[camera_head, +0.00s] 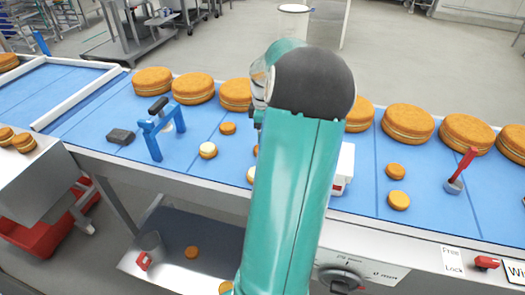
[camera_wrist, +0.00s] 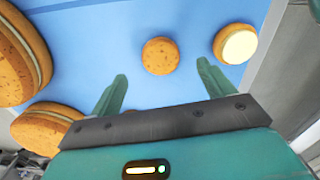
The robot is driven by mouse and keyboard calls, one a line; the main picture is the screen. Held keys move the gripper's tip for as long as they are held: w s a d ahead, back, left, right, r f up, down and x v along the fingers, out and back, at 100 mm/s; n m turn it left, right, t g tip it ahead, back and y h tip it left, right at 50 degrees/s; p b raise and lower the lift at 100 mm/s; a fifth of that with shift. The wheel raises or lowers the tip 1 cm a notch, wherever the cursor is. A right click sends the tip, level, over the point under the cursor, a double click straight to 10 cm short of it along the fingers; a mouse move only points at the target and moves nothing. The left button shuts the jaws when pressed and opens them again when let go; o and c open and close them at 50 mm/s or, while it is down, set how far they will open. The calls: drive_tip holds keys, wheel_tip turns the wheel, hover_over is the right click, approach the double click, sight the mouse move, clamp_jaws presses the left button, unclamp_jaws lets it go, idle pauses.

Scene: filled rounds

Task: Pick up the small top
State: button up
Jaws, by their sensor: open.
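Several small orange-brown sponge rounds lie on the blue belt. In the wrist view a plain one, a small top (camera_wrist: 160,56), lies flat ahead of my gripper (camera_wrist: 162,82), roughly between the lines of its fingers. The two green fingers are apart with nothing between them. To its right lies a small round with a pale cream face (camera_wrist: 238,46). In the head view my green arm hides the gripper and part of the belt. A plain small round (camera_head: 228,128) and a cream-faced one (camera_head: 208,150) show left of the arm.
Large filled rounds (camera_head: 193,88) line the belt's far side. A blue stand (camera_head: 155,130) and dark block (camera_head: 121,136) stand left, a red-handled tool (camera_head: 459,170) right. A white box (camera_head: 344,168) is beside my arm.

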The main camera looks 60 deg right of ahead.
drive_tip(key=f, duration=0.5)
drive_tip(key=shift+w+f, duration=0.25)
drive_tip(key=shift+f, duration=0.15)
drive_tip(key=shift+c, duration=0.4)
drive_tip(key=c, duration=0.7)
